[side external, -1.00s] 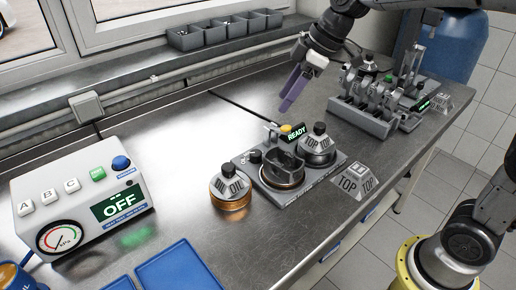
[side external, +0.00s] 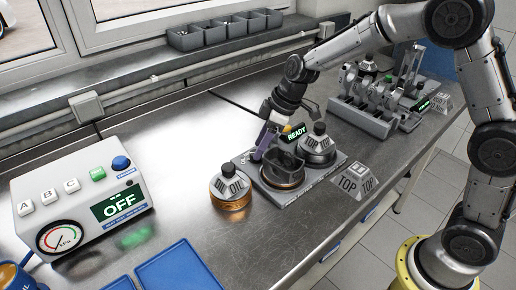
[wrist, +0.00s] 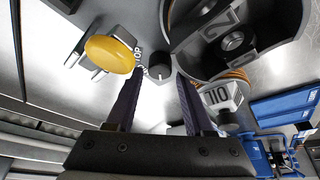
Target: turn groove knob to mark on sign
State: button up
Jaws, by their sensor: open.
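The groove knob (wrist: 160,68) is small and dark, on the grey fixture plate (side external: 325,178). In the wrist view it lies between my fingertips, with a small gap on each side. Pale lettering (wrist: 136,56) stands beside it; where the knob points is too small to tell. My gripper (wrist: 158,80) is open and points down at the knob. In the side view my purple fingers (side external: 263,143) reach the plate's back left corner and hide most of the knob. A lit green READY sign (side external: 296,133) stands at the back of the plate.
A yellow button (wrist: 108,55) is close beside my left finger. A dark round piston part (side external: 285,165) sits on the plate.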

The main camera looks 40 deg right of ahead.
jog(key=shift+x, duration=0.95)
grip_shut()
